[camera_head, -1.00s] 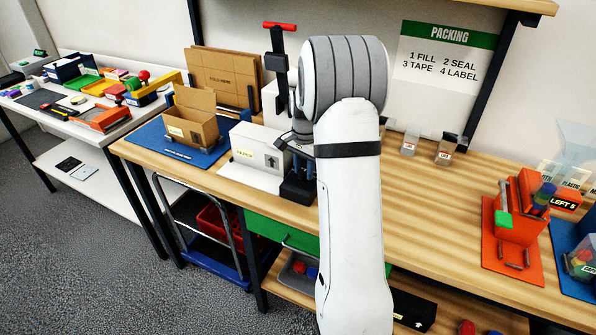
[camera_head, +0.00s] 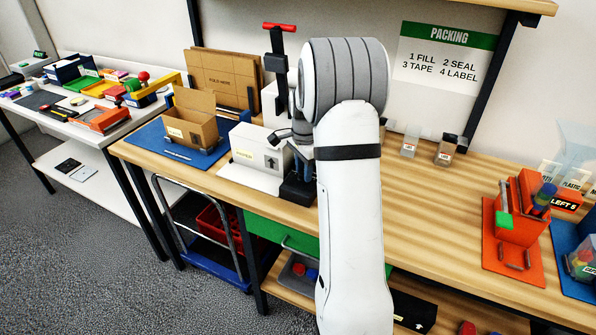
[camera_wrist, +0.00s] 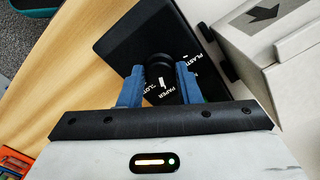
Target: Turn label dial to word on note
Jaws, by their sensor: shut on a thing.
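The label dial (camera_wrist: 159,68) is a black round knob on a black block, with white words around it. PAPER, PLASTIC and part of CLOTH show in the wrist view. A small white mark is on the knob. My gripper (camera_wrist: 159,85) has its blue fingers shut on the knob, one on each side. In the head view the black block (camera_head: 298,191) shows beside my arm, which hides most of the gripper. A white box (camera_head: 262,148) with an up arrow and a small pale yellow note (camera_head: 243,154) stands left of it; the note's word is too small to read surely.
An open cardboard box (camera_head: 192,122) stands on a blue mat left of the white box. A red-handled black post (camera_head: 279,62) rises behind. Small clear bins (camera_head: 446,150) stand right of my arm. A red station (camera_head: 517,215) is at the right of the bench.

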